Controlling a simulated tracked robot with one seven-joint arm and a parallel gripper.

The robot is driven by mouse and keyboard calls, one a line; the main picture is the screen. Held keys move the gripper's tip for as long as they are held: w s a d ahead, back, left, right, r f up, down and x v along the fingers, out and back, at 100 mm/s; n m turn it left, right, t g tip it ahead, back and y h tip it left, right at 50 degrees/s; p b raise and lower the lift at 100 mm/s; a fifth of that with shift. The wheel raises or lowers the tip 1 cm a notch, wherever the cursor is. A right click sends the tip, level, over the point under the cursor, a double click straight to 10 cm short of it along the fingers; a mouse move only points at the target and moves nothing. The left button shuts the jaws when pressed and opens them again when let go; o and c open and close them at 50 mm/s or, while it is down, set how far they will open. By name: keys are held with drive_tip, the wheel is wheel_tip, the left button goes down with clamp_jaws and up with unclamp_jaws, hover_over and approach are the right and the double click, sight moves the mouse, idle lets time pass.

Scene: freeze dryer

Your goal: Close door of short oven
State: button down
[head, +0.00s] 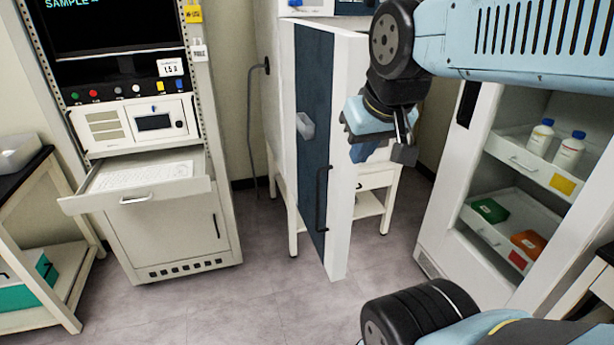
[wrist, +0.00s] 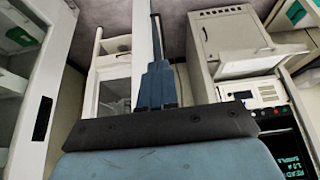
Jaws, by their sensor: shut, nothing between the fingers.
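The oven door (head: 345,130) stands open, swung out toward me. It has a dark blue face, a white edge, a small grey block and a long black handle (head: 322,198). The oven body behind it is mostly hidden by the door and my arm; its white stand (head: 368,208) shows below. My gripper (head: 404,150) is shut and empty, just right of the door's white edge in the head view, with no clear contact. In the wrist view my gripper (wrist: 156,28) points away past a white upright strip, which may be the door edge.
An instrument rack (head: 150,200) with a pulled-out drawer (head: 138,188) stands left. A white cabinet (head: 440,225) with open shelves, bottles (head: 568,152) and boxes stands right. Grey floor (head: 250,300) is clear in front of the door. The wrist view shows the rack upside down.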

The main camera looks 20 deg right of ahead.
drive_tip(key=w+a+f+n+g+h, duration=0.25)
drive_tip(key=w+f+n, duration=0.25)
drive_tip(key=w+n, duration=0.5)
drive_tip(key=w+a+f+n+g+h, duration=0.1)
drive_tip(key=w+a+f+n+h, duration=0.4)
drive_tip(key=n, duration=0.9)
drive_tip(key=w+a+f+n+g+h, duration=0.25)
drive_tip(key=w+f+n, duration=0.25)
drive_tip(key=w+n, duration=0.55)
drive_tip(key=n, duration=0.1)
approach(326, 187)
drive_tip(key=f+x, duration=0.1)
drive_tip(key=x, duration=0.4)
drive_tip(key=shift+s+d+r+y, duration=0.15)
drive_tip(key=shift+d+r+y, duration=0.15)
drive_tip(key=shift+d, duration=0.1)
